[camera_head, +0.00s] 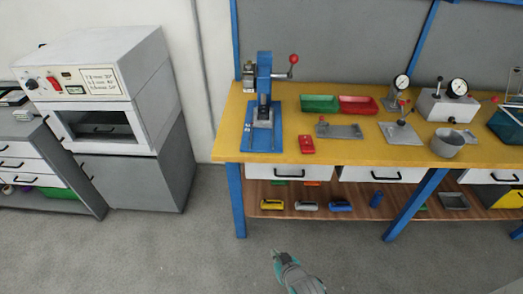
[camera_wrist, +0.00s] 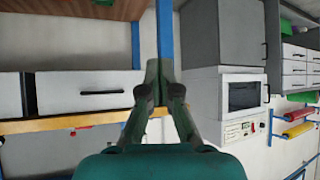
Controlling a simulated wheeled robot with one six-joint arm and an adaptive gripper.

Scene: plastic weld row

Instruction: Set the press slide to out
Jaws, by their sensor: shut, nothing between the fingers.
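A blue press (camera_head: 264,75) with a red-knobbed lever at its upper right stands on a blue base plate (camera_head: 262,144) at the left end of the yellow bench. A small grey block (camera_head: 263,118) sits under its ram; I cannot tell for certain whether this is the slide, or how far out it is. My gripper (camera_head: 279,254) is low over the floor in front of the bench, well apart from the press. In the wrist view my gripper (camera_wrist: 158,72) is shut and empty, and the picture is upside down. The press is not clear there.
White drawers (camera_head: 378,174) hang below. A grey oven (camera_head: 95,90) stands left. The floor between is clear.

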